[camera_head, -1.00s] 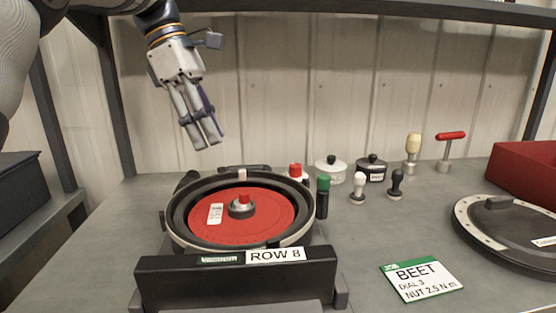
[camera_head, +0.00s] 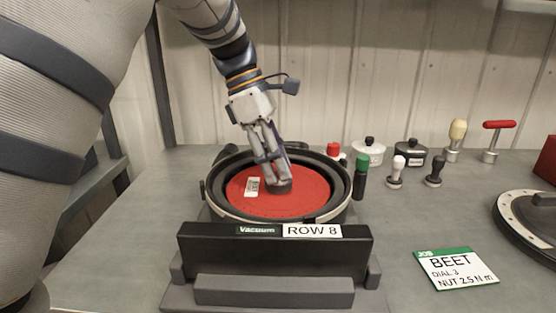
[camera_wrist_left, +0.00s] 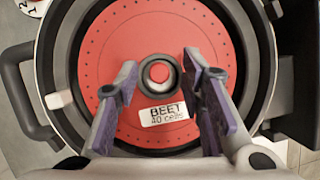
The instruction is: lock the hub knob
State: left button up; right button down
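The hub knob (camera_wrist_left: 159,73) is a dark ring with a red centre in the middle of the red seed disc (camera_wrist_left: 110,50). The disc (camera_head: 310,190) lies in the round black meter housing (camera_head: 213,190) marked ROW 8 and carries a BEET 40 cells label (camera_wrist_left: 164,113). My left gripper (camera_head: 275,180) points down over the hub and hides most of the knob (camera_head: 281,188) in the head view. In the left wrist view the left gripper (camera_wrist_left: 160,75) is open, its fingers on either side of the knob with gaps between. My right gripper is not in view.
A BEET job card (camera_head: 457,268) lies at the front right. A round cover (camera_head: 527,225) is at the right edge.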

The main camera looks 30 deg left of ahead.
pick_arm(q)
grip_shut()
jog(key=shift+m, duration=0.3)
jog(key=shift+w+m+g, duration=0.1)
jog(key=shift+m+g, duration=0.5)
jog(key=shift+m, duration=0.4)
jog(key=m, duration=0.1)
jog(key=m+g, duration=0.1)
jog(key=m, duration=0.1)
jog(key=shift+w+f+m, duration=0.15)
jog(key=shift+m, duration=0.15)
jog(key=m+g, duration=0.1)
jog(key=m, duration=0.2)
jog(key=m+g+y+b, duration=0.1)
jog(key=m, duration=0.2)
jog(key=shift+w+d+g, duration=0.15)
jog(key=shift+g, duration=0.15)
jog(key=m+y, duration=0.1)
jog(key=m, duration=0.1)
jog(key=shift+m+b, duration=0.35)
jog(key=shift+m, duration=0.05)
jog(key=shift+d+m+g+y, duration=0.1)
jog(key=shift+m+g+y, duration=0.4)
jog(key=shift+m, duration=0.9)
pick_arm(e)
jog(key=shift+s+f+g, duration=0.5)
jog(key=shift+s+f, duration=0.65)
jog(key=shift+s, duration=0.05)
